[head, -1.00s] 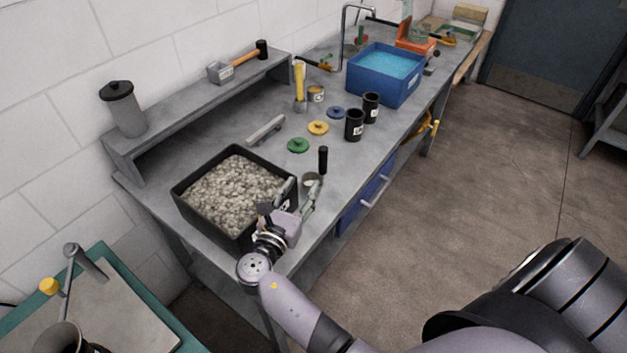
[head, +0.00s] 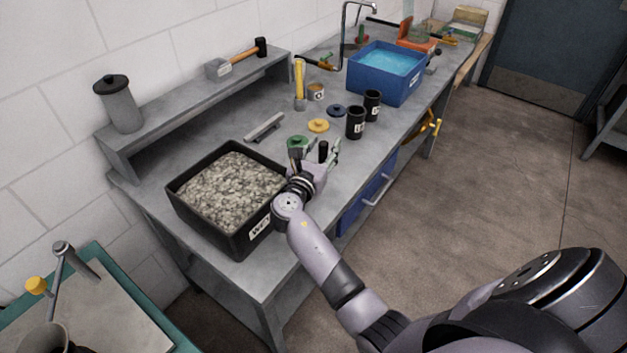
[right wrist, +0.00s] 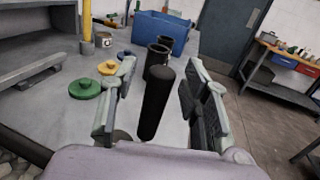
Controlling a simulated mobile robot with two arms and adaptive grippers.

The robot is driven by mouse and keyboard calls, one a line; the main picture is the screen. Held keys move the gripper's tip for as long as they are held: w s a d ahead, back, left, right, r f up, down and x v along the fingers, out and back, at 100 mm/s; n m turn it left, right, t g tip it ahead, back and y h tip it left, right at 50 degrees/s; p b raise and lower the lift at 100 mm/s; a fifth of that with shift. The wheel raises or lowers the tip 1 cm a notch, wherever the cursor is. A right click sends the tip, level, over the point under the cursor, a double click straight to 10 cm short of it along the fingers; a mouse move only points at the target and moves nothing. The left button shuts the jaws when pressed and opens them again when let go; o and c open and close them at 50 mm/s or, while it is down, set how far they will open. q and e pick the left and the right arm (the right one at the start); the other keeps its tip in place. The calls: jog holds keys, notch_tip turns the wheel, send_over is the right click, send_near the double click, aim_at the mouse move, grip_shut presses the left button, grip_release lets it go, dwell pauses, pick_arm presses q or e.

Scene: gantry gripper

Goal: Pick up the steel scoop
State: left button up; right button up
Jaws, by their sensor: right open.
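The steel scoop's black handle (head: 323,150) stands upright on the grey bench, to the right of the stone-filled bin. Its steel bowl is hidden by my right gripper in the head view. My right gripper (head: 316,153) is open, with one finger on each side of the handle. In the right wrist view the handle (right wrist: 155,103) stands between the open fingers of the gripper (right wrist: 160,78), with gaps on both sides and a wider one on the right. My left gripper is not in view.
The black bin (head: 240,241) of stones stands close to the left of my gripper. Green (head: 297,142), yellow (head: 318,125) and blue (head: 336,110) lids lie beyond it. Two black cups (head: 355,123) and a blue water tub (head: 386,75) stand farther back.

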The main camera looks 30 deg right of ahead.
jog(key=shift+w+d, duration=0.2)
jog(key=shift+d, duration=0.05)
jog(key=shift+s+a, duration=0.1)
jog(key=c, duration=0.3)
grip_shut()
